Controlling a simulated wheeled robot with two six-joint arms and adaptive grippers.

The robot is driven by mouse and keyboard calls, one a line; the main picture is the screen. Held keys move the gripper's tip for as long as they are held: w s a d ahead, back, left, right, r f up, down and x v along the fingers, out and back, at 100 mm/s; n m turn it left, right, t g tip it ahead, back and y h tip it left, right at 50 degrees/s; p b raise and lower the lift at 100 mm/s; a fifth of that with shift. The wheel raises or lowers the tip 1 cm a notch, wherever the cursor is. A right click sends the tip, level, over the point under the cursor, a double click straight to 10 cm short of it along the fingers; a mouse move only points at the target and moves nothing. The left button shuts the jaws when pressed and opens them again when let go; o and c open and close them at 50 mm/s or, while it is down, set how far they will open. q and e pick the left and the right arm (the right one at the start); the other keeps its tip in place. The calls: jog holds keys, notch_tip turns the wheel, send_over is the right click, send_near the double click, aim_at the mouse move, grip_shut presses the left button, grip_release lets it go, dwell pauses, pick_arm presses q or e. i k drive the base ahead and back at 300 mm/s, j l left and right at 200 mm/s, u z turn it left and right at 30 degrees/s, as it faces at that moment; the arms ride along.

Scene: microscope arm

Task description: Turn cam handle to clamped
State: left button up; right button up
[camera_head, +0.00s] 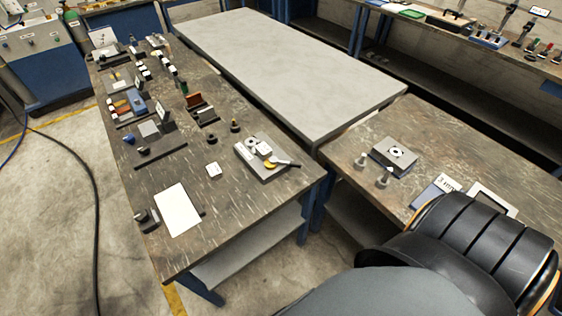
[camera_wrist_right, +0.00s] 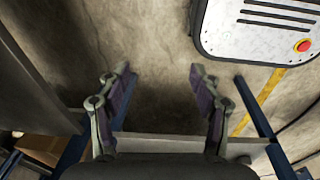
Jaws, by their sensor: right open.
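A small light-grey fixture plate (camera_head: 247,153) sits near the right edge of the dark worn workbench (camera_head: 225,187). It carries white blocks, a yellow part (camera_head: 270,166) and a dark lever (camera_head: 286,162) pointing right, which looks like the cam handle. The lever is too small to read whether it is clamped. In the right wrist view my right gripper (camera_wrist_right: 160,85) is open and empty, its fingers pointing over bare floor. Neither gripper shows in the head view, and the fixture does not show in the wrist view.
A long pale table (camera_head: 290,65) behind is bare.

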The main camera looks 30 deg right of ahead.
aim_at(285, 164)
jog(key=z, duration=1.35)
